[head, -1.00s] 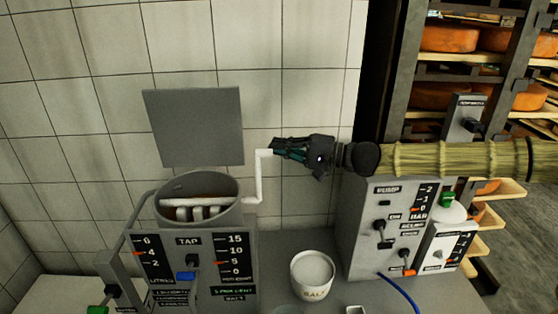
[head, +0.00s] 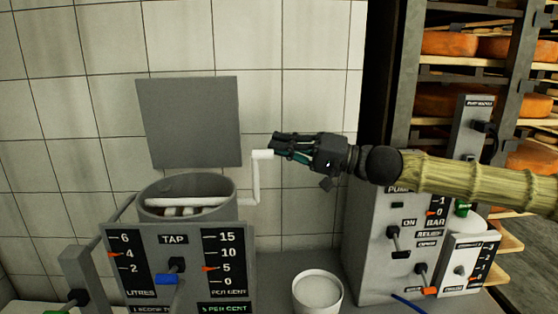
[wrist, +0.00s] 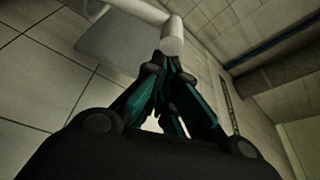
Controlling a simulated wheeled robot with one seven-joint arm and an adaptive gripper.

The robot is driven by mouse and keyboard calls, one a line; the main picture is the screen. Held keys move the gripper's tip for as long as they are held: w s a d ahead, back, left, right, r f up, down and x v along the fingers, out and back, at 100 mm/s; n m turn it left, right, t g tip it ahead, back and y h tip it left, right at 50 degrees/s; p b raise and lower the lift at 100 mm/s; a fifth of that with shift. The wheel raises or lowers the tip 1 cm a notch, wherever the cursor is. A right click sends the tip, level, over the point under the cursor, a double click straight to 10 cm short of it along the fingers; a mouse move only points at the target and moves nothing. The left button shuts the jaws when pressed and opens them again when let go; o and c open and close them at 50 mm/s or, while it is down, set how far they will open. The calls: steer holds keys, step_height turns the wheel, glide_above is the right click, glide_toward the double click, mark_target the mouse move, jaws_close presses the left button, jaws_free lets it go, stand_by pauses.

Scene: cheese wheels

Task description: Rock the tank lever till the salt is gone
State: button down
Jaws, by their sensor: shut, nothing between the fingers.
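The grey tank (head: 228,205) stands at the left, open at the top, with white bars inside. Its white crank-shaped lever (head: 256,182) rises from the tank's right side, with its grip at the top. The lever's white end also shows in the wrist view (wrist: 172,40), just past my fingertips. My gripper (head: 276,147) is shut and empty at the right end of the lever grip, touching or very close; I cannot tell which. The tank's red pointers read about 4 litres and 5 per cent. I cannot see any salt inside the tank.
A white salt tub (head: 318,292) stands at the front centre. A grey pump box (head: 370,240) with switches and gauges stands at right, under my arm. A grey panel (head: 188,122) is behind the tank. Shelves of orange cheese wheels (head: 450,43) are at the back right.

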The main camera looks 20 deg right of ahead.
steer(key=shift+s+a+f+n+y+b, duration=0.15)
steer(key=shift+s+n+b, duration=0.25)
steer(key=shift+b, duration=0.65)
steer(key=shift+s+a+f+n+y+b, duration=0.15)
steer(key=shift+s+n+b, duration=0.3)
steer(key=shift+b, duration=0.55)
steer(key=shift+s+a+f+n+y+b, duration=0.15)
steer(key=shift+s+n+b, duration=0.25)
steer(key=shift+b, duration=0.65)
steer(key=shift+s+r, duration=0.1)
steer(key=shift+r, duration=0.05)
steer(key=shift+d+r, duration=0.1)
steer(key=w+d+r, duration=0.1)
steer(key=w+r, duration=0.1)
steer(key=w, duration=0.2)
steer(key=p+v, duration=0.2)
steer(key=v, duration=0.8)
steer(key=shift+s+r, duration=0.15)
steer(key=shift+s, duration=0.15)
steer(key=shift+d, duration=0.1)
